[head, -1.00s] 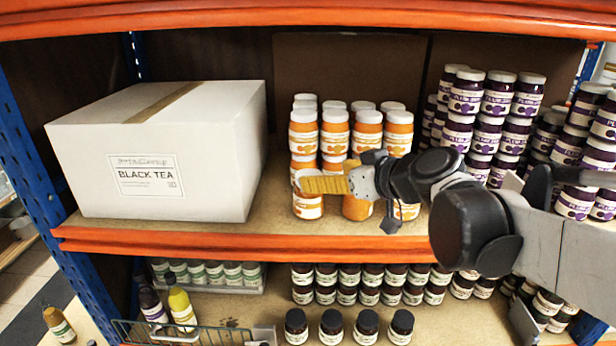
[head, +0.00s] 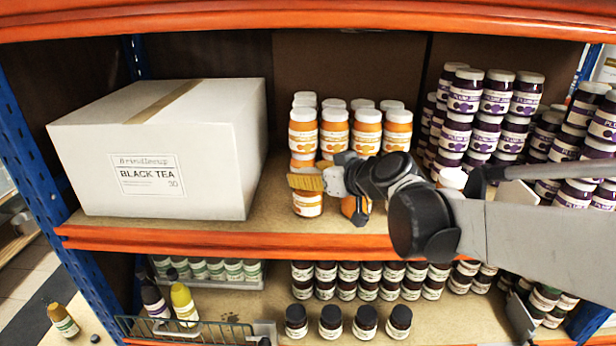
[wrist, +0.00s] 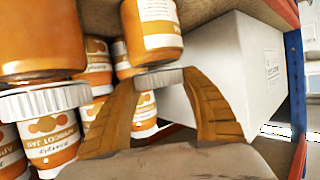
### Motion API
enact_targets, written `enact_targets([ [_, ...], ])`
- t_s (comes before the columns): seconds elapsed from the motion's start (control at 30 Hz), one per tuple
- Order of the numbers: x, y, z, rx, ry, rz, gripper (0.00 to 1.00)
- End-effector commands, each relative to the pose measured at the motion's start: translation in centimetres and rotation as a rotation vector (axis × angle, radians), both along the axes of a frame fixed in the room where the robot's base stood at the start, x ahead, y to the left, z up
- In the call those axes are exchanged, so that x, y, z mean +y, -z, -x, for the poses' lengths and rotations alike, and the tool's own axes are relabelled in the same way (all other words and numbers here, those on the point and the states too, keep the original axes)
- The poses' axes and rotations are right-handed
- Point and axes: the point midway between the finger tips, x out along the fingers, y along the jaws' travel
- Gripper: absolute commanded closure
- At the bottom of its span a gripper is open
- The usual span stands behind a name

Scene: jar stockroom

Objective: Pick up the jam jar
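Apricot jam jars (head: 367,133) with white lids and orange contents stand stacked in the middle of the shelf. A front lower jam jar (head: 307,204) stands upright under my gripper (head: 306,181). In the wrist view, which shows the jars upside down, one jam jar (wrist: 150,30) has its grey-white lid between the tips of my gripper's two brown fingers (wrist: 160,78). The fingers are apart, one on each side of the lid. I cannot tell whether they touch it. My gripper and wrist hide parts of the other lower jars in the head view.
A white Black Tea box (head: 150,187) stands left of the jars. Stacked plum jars (head: 495,100) stand on the right, behind my arm. An orange shelf edge (head: 200,239) runs below, and another beam (head: 300,15) above. Bare shelf lies between the box and jars.

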Motion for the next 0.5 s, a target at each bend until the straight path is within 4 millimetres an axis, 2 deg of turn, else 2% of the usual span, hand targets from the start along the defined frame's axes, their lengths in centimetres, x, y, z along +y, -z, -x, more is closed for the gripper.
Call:
enact_targets([
  [0.37, 0.00, -0.07, 0.02, 0.000, 0.000, 0.001, 0.87],
  [0.5, 0.00, -0.85, -0.02, -0.001, 0.000, 0.001, 0.87],
])
